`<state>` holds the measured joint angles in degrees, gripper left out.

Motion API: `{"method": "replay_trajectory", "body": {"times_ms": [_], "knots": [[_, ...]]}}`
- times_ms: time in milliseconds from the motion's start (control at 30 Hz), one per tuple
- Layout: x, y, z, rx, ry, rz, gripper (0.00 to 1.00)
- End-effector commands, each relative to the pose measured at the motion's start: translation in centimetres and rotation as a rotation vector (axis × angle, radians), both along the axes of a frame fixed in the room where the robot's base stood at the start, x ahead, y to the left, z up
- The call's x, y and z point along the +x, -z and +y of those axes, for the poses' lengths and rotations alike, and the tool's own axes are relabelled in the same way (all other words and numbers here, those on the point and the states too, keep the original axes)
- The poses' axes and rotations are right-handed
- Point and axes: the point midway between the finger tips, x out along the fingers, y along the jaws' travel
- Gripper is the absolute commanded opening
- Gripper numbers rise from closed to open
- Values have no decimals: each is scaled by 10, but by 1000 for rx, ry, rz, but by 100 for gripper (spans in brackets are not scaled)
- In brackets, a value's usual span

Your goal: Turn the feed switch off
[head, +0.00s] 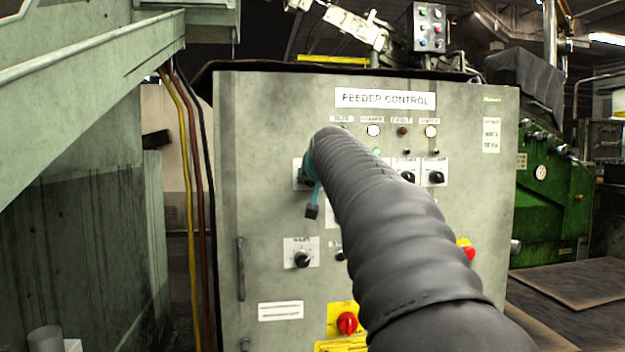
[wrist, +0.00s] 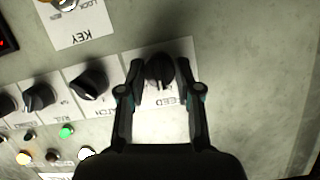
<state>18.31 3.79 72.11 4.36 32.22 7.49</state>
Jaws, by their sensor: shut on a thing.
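The feed switch (wrist: 160,69) is a black rotary knob on a white plate in the wrist view. Letters ending in "EED" show on its plate, partly hidden by a finger. A pale mark on the knob points towards the lower edge of the wrist view. My gripper (wrist: 160,76) has one finger on each side of the knob and is shut on it. In the head view my gripper (head: 312,183) is at the upper left of the feeder control panel (head: 265,130). My dark sleeved arm hides the knob and most of the gripper there.
More black knobs (head: 436,178) sit in the same row to the right. A knob (head: 302,259) is below, and a red switch (head: 347,322) on yellow is lower. A vertical handle (head: 241,265) and hanging cables (head: 190,200) are at the left.

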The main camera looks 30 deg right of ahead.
Motion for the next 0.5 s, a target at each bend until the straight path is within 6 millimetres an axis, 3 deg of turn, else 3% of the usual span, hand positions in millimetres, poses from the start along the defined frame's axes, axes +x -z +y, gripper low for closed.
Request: {"method": "replay_trajectory", "body": {"times_ms": [500], "knots": [[0, 0, 0, -41, 0, 11, 0]]}}
